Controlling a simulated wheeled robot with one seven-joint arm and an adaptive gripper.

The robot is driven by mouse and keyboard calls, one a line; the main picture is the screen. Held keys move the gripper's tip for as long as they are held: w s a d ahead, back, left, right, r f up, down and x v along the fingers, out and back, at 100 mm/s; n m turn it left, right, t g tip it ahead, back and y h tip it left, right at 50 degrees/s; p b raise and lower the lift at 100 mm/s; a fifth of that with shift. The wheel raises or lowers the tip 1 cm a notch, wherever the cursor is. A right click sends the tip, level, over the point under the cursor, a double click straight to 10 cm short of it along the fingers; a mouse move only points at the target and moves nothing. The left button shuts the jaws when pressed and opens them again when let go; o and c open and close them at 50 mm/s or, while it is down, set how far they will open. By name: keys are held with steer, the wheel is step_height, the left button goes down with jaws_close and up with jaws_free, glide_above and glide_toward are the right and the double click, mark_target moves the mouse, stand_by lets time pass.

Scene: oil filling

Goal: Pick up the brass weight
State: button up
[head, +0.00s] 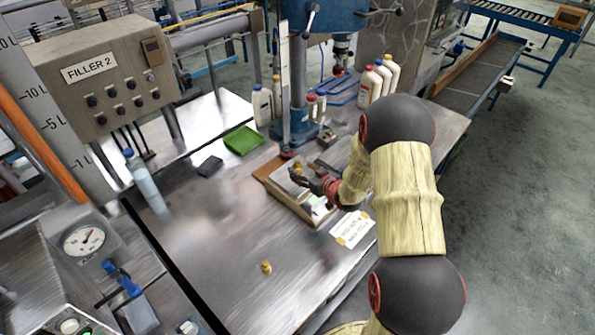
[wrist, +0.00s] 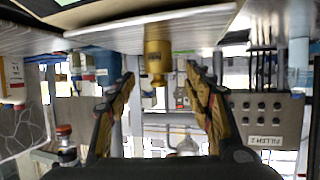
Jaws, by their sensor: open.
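A brass weight (head: 298,168) stands on the metal plate of a scale-like device (head: 318,213) in the head view. In the wrist view, which looks upside down, the brass weight (wrist: 157,60) stands on the plate's edge between the two fingers. My gripper (head: 309,181) is at the plate beside this weight; in the wrist view its open fingers (wrist: 160,74) lie either side of the weight with gaps. A second small brass weight (head: 266,267) stands alone on the front of the metal table.
The metal table (head: 215,235) is clear around the second weight. A green tray (head: 243,140) and a dark block (head: 210,166) lie behind. A blue drill press (head: 298,120), white bottles (head: 371,85) and a filler panel (head: 108,75) stand at the back. A paper label (head: 352,229) lies on the right.

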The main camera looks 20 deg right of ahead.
mark_target(299, 168)
steer(key=shift+f+b+x, duration=0.2)
steer(key=shift+b+x, duration=0.25)
steer(key=shift+x, duration=1.85)
steer(key=shift+d, duration=0.1)
steer(key=shift+c, duration=0.4)
jaws_close()
